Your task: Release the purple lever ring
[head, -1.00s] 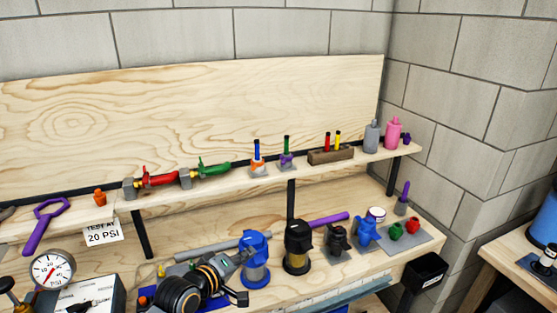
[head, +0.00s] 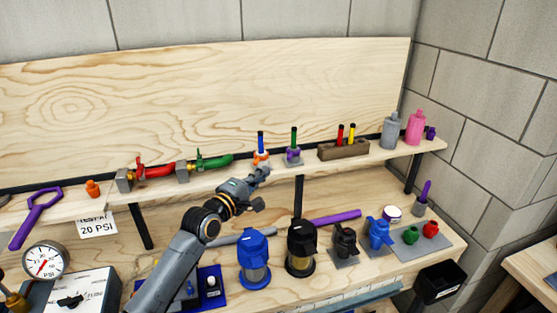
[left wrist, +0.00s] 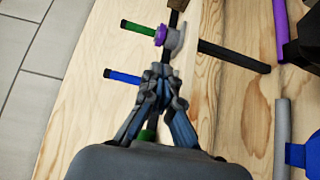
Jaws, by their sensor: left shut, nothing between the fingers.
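The purple ring (head: 293,153) sits around the base of the green-topped lever (head: 294,136) on the upper shelf. In the left wrist view the purple ring (left wrist: 161,35) is beside a grey mount, with the green lever (left wrist: 138,27) pointing left. My left gripper (head: 263,172) is shut and empty at the shelf's front edge, just in front of the blue-topped lever (head: 261,139) with its orange ring. In the left wrist view the fingertips (left wrist: 158,72) are together, short of the purple ring and apart from it; they hide the orange ring. My right gripper is not in view.
Red and green valves (head: 160,175) lie left on the shelf, and a wooden block (head: 343,150) with red and yellow sticks stands right. Below are the blue filter (head: 254,262), black filter (head: 301,250) and purple tube (head: 336,217). Bare backboard lies behind the shelf.

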